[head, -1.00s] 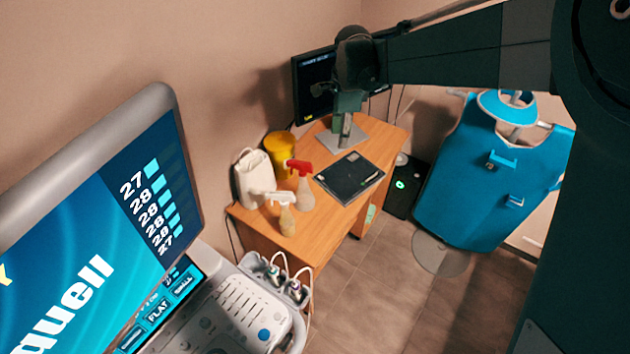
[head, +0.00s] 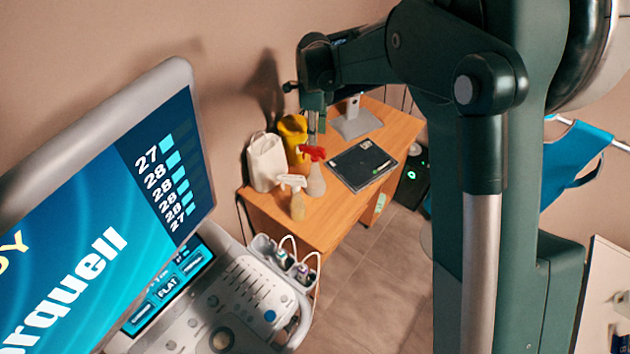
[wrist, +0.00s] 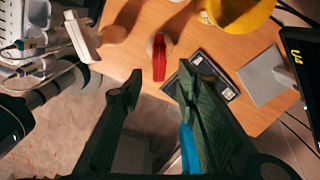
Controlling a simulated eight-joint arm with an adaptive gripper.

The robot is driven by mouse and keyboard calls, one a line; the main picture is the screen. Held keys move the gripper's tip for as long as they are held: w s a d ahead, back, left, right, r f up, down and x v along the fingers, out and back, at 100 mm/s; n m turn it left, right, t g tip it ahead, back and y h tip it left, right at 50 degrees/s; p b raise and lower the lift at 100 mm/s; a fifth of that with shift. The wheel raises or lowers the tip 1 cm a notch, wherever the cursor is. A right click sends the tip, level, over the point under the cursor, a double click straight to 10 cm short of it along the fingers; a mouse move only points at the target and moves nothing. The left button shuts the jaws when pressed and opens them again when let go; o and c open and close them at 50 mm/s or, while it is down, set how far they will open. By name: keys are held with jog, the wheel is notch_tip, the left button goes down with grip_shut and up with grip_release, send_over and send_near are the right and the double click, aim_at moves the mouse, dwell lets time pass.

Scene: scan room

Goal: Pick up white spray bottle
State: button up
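The spray bottle with the white trigger (head: 297,203) stands upright near the desk's front left corner. Its white head shows at the upper left of the wrist view (wrist: 82,38). A second spray bottle with a red trigger (head: 317,180) and pale body stands just behind it. Its red head lies ahead of and between my fingertips in the wrist view (wrist: 160,58). My gripper (wrist: 157,86) is open and empty, pointing down. In the head view my gripper (head: 313,125) is above the red-trigger bottle, in front of the yellow container.
A white jug (head: 265,162) and a yellow container (head: 293,130) stand behind the bottles. A dark flat case (head: 363,164) lies right of them on the wooden desk (head: 405,130), near the monitor stand (head: 356,122). The ultrasound console (head: 225,305) is at the front left.

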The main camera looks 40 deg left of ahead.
aim_at(315, 148)
jog(key=shift+f, duration=1.3)
jog(key=shift+d+f+p, duration=0.1)
jog(key=shift+f+p, duration=0.45)
jog(key=shift+f, duration=2.05)
jog(key=shift+c, duration=0.3)
grip_shut()
